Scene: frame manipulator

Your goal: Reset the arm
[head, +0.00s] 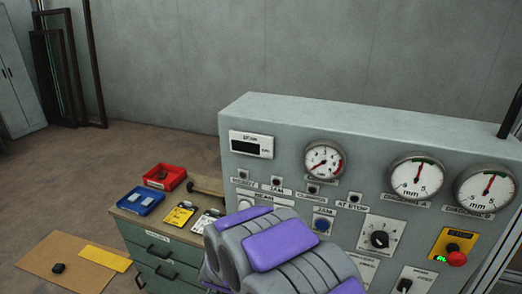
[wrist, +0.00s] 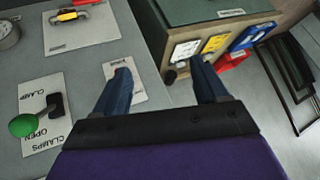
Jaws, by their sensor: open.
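My gripper (wrist: 163,82) is open in the wrist view, with two dark blue fingers spread apart and nothing between them. It is above a grey panel surface (wrist: 75,85) and the gap beside a drawer cabinet. In the head view my grey and purple arm (head: 280,245) is in front of the lower part of a grey control console (head: 350,125). The arm hides part of the console's lower face, and my fingers do not show there.
A drawer cabinet (head: 165,252) left of the console bears a red bin (head: 164,177), a blue bin (head: 138,201) and yellow and white cards. A green-knobbed clamp lever (wrist: 22,126) is at left in the wrist view.

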